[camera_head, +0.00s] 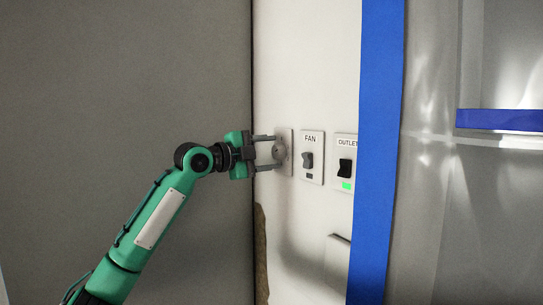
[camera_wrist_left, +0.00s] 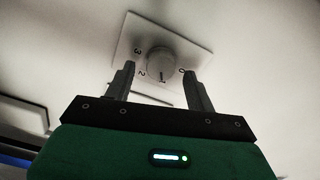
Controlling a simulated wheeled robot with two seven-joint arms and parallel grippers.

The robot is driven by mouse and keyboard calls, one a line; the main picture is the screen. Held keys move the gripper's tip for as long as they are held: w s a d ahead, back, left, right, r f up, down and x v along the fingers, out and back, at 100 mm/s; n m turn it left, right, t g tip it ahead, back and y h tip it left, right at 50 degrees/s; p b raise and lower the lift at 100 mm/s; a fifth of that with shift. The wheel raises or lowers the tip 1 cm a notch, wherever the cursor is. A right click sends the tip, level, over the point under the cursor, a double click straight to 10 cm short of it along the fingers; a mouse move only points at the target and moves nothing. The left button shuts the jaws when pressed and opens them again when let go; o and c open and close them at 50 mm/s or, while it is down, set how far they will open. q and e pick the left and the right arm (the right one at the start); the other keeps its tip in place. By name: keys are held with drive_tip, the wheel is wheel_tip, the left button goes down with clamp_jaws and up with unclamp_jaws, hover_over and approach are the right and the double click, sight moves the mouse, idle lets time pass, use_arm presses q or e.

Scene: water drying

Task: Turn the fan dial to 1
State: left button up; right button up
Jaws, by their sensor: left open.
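The fan dial is a round grey knob (camera_head: 280,152) on a pale wall plate, left of the FAN switch. In the left wrist view the knob (camera_wrist_left: 160,64) sits on its plate (camera_wrist_left: 185,38) with the marks 3, 2 and 0 visible around it and a short dark stroke at its lower edge. I cannot tell clearly where the dial points. My left gripper (camera_head: 275,152) is open, its two fingers above and below the knob in the head view. In the wrist view the left gripper's fingertips (camera_wrist_left: 158,68) lie either side of the knob, with gaps. My right gripper is not in view.
A FAN switch plate (camera_head: 318,172) and an OUTLET switch plate (camera_head: 350,182) with a green light sit to the right. A blue vertical post (camera_head: 375,150) stands further right. A grey wall (camera_head: 130,80) is on the left.

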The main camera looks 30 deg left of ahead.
use_arm(q)
drive_tip(key=b+v, duration=0.5)
drive_tip(key=v, duration=0.7)
drive_tip(key=shift+s, duration=0.3)
